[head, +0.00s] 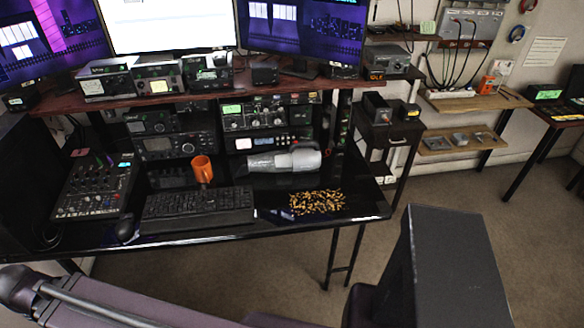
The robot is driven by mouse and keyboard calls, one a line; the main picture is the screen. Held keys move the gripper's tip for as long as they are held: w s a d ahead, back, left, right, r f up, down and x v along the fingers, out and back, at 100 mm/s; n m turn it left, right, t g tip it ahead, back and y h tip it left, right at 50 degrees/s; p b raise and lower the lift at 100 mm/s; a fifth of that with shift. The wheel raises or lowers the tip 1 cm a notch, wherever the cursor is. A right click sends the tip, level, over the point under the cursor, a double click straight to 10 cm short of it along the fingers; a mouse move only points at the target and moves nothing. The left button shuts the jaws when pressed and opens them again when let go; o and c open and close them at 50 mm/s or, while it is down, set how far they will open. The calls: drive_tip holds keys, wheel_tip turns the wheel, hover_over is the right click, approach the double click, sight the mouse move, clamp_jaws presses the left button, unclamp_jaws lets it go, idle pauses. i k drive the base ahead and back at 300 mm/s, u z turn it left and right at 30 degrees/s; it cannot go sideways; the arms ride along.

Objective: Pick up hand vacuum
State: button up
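The hand vacuum (290,160) appears to be the white and grey, bottle-shaped thing lying on its side on the glossy black desk (290,226). Its wide pale end points right, and a dark part with a little red shows behind it. It lies below the stacked radio equipment and behind a patch of small orange-brown pieces (318,202). My gripper is not in view, so I cannot see its state or where it is relative to the vacuum.
An orange mug (202,169) stands left of the vacuum, behind a black keyboard (197,208). A mixer (97,187) and a mouse (126,230) are further left. A raised shelf (190,99) with radios and monitors overhangs the desk's back. Carpet (530,215) is open at right.

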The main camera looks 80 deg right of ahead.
sight(294, 159)
drive_tip(key=u, duration=0.05)
drive_tip(key=k, duration=2.05)
drive_tip(key=z, duration=1.6)
drive_tip(key=i, duration=0.85)
drive_tip(key=z, duration=0.05)
